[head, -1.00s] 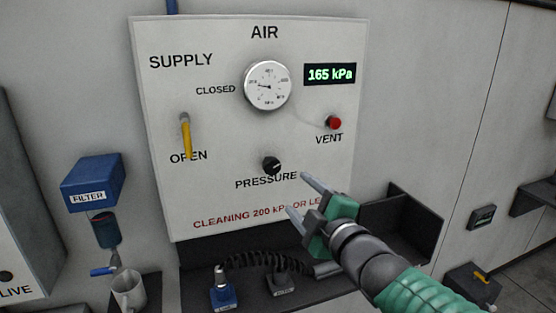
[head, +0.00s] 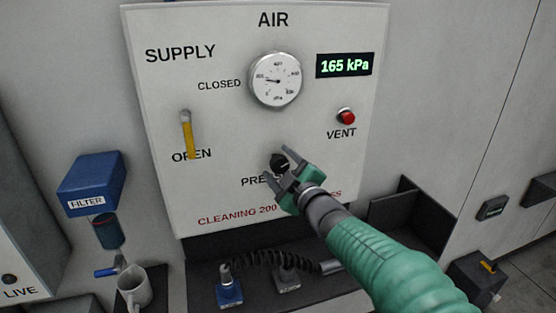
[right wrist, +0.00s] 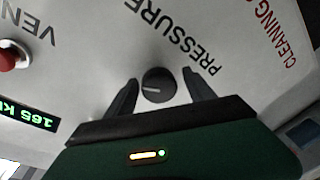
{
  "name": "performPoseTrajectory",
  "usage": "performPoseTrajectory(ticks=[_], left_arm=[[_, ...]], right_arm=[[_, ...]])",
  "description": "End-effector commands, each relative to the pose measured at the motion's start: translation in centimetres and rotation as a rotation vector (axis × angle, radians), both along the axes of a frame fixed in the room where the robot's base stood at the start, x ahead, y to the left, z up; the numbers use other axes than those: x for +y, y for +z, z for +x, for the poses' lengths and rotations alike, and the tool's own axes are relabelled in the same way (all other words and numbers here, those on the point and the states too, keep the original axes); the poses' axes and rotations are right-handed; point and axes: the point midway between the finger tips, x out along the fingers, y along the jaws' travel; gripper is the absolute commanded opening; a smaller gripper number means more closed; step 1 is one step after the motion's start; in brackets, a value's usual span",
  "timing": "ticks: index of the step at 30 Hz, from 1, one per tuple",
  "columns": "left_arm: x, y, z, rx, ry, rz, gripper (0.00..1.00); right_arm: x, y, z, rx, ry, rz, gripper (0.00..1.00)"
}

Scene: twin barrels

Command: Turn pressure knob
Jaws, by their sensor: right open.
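The black pressure knob (head: 280,162) sits low in the middle of the white AIR panel (head: 215,120), above the partly covered PRESSURE label. In the right wrist view the knob (right wrist: 158,85) shows a pale pointer line. My right gripper (head: 277,160) is open, with one finger on each side of the knob; in the right wrist view its fingertips (right wrist: 158,80) also flank it. A gap shows between each finger and the knob. The digital display (head: 345,65) reads 165 kPa. The round gauge (head: 275,80) is above the knob. My left gripper is not in view.
The yellow supply lever (head: 186,135) points down to OPEN. A red vent button (head: 346,117) is right of the knob. A blue filter (head: 92,185) and a mug (head: 134,288) stand at the left. A dark shelf with a coiled hose (head: 265,258) lies below the panel.

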Motion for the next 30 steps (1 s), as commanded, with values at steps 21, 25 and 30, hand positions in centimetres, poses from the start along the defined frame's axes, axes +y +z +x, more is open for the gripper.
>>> performPoseTrajectory(ticks=[21, 25, 30], left_arm=[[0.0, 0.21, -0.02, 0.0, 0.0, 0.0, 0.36], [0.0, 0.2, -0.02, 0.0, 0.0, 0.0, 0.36], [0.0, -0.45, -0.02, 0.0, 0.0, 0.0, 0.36]], right_arm=[[0.52, -0.18, 1.06, 0.002, 0.001, -0.001, 0.18], [0.55, -0.25, 1.05, 0.004, 0.001, -0.002, 0.02], [0.49, -0.51, 1.05, 0.031, 0.001, 0.081, 0.02]])
